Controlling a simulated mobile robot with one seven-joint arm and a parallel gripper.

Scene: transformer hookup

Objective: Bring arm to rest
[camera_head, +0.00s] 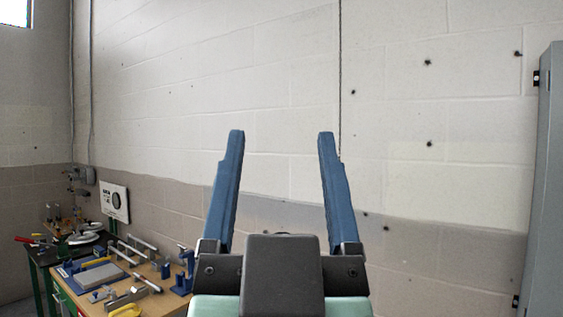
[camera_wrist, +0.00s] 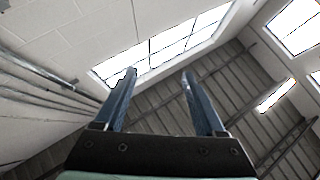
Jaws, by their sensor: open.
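My gripper (camera_head: 281,135) stands upright in the middle of the head view, in front of the block wall. Its two blue fingers are spread wide apart, with nothing between them. In the wrist view my gripper (camera_wrist: 158,73) is also open and empty, and its fingers point toward the windows and ceiling. My gripper touches nothing that I can see.
A workbench (camera_head: 150,303) with several tools and blue fixtures stands low at the left. A grey cabinet (camera_head: 546,190) stands at the right edge. The painted block wall (camera_head: 260,80) fills the back. The space around my fingers looks clear.

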